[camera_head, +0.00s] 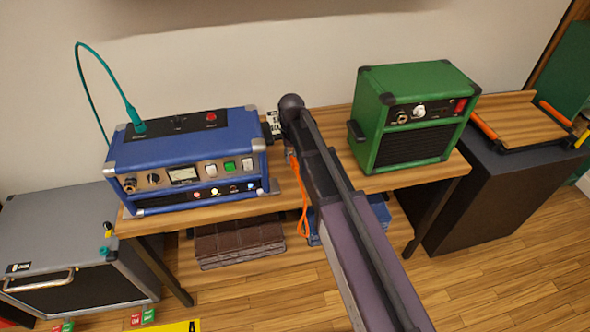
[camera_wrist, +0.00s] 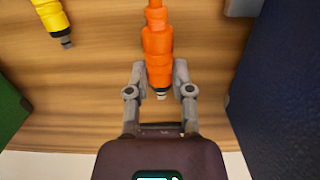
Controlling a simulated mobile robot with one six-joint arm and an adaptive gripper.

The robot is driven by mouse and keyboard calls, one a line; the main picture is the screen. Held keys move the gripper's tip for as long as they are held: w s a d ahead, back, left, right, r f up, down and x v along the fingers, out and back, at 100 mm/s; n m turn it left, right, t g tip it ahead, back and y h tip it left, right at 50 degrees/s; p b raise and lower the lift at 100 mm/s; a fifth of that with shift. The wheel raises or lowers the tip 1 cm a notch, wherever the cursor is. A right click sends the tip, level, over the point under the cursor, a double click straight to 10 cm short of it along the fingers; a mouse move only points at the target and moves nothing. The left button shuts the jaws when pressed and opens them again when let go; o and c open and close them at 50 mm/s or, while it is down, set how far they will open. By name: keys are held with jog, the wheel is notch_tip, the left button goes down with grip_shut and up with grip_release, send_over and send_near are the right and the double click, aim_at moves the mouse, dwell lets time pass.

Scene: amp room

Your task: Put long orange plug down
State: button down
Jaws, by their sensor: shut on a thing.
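In the wrist view the long orange plug (camera_wrist: 157,45) sits between the fingers of my gripper (camera_wrist: 159,76), which is shut on it. Its metal tip points toward my wrist. The wooden table top (camera_wrist: 95,100) is beneath it; I cannot tell whether the plug touches the wood. In the head view my arm hides the plug and most of the gripper. An orange cable (camera_head: 304,205) hangs down beside my arm over the front edge of the table (camera_head: 215,212).
A blue amp (camera_head: 190,160) stands left of my gripper and a green amp (camera_head: 415,115) right of it. A yellow plug (camera_wrist: 52,16) lies near the orange one in the wrist view. A grey amp (camera_head: 60,245) and a dark cabinet (camera_head: 500,190) flank the table.

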aim_at(293, 165)
jog(key=shift+f, duration=0.1)
dwell(0.3)
jog(key=shift+f+b, duration=1.85)
jog(key=shift+b, duration=0.05)
jog(key=shift+f, duration=0.2)
jog(key=c, duration=0.5)
grip_release()
jog(key=shift+r, duration=0.1)
jog(key=shift+r, duration=0.15)
jog(key=r+p, duration=0.8)
jog(key=w+r+p, duration=0.1)
jog(key=r+p, duration=0.3)
jog(key=shift+a, duration=0.15)
